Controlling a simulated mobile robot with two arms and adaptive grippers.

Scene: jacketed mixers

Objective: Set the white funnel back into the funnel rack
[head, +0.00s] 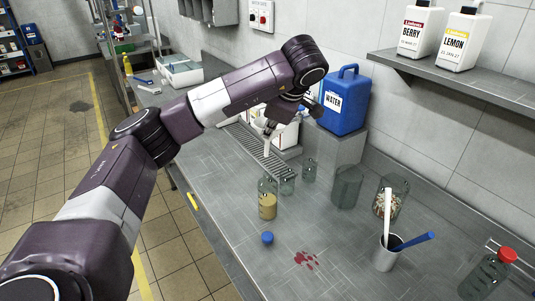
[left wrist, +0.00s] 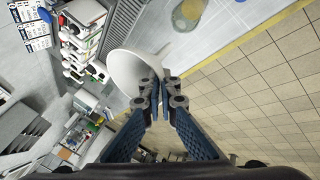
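The white funnel (left wrist: 132,72) is between the fingertips of my left gripper (left wrist: 162,92) in the left wrist view, its wide cone to the left of the fingers. In the head view the left gripper (head: 271,125) is over the back of the counter, and the funnel's pale stem (head: 267,146) hangs below it. The fingers appear shut on the funnel. A white holder (head: 287,137) stands just behind the gripper, partly hidden by it; I cannot tell surely whether it is the funnel rack. My right gripper is not in view.
A blue water jug (head: 346,101) stands right of the gripper. A bottle with yellowish contents (head: 267,205) and small glass beakers stand in front.

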